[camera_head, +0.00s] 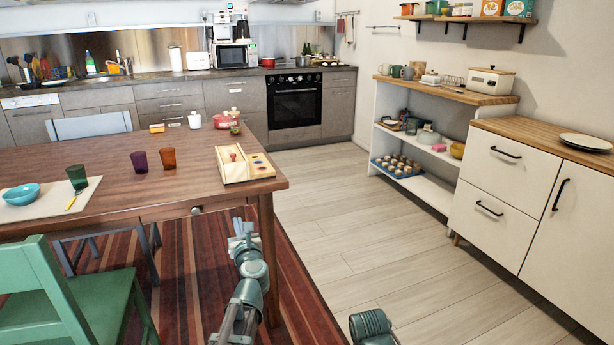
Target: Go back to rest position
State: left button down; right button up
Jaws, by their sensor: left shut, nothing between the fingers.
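My left gripper (241,226) is shut and empty. It is in front of the right end of the brown wooden table (110,165), low beside the table leg, with its arm coming up from the bottom of the picture. I cannot tell whether it touches the table. Part of my right arm shows at the bottom edge right of centre; its gripper is out of the picture. A light wooden board (235,172) with a red peg-like piece and small coloured spots lies on the table's right corner.
A green chair (75,290) stands at the lower left on a red striped rug (185,265). Cups, a blue bowl (21,194) and a red pot (226,120) are on the table. White cabinets (510,190) line the right. The pale floor (360,225) between is clear.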

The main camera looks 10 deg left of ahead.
pick_arm(q)
jog(key=d+f+m+h, duration=0.2)
jog(key=d+m+h, duration=0.4)
jog(key=d+m, duration=0.45)
jog(key=d+f+m+h, duration=0.3)
jog(key=d+m+h, duration=0.45)
jog(key=m, duration=0.55)
jog(key=s+d+f+m+g, duration=0.3)
jog(key=s+f+m+g, duration=0.7)
jog(key=s+f+m, duration=0.3)
jog(key=s+a+f+m+g+y, duration=0.2)
jog(key=s+m+g, duration=0.1)
jog(key=s, duration=0.2)
jog(key=s+a+f+m+g+y, duration=0.2)
jog(key=s+a+m+y, duration=0.1)
jog(key=s, duration=0.2)
jog(key=s+d+r+m+p, duration=0.25)
jog(key=s+d, duration=0.35)
jog(key=d, duration=0.5)
notch_tip(320, 180, up, 38)
jog(key=p, duration=3.7)
jog(key=shift+w+a+f+m+g+y, duration=0.2)
jog(key=shift+f+m+g+y, duration=0.1)
jog(key=shift+g+y, duration=0.1)
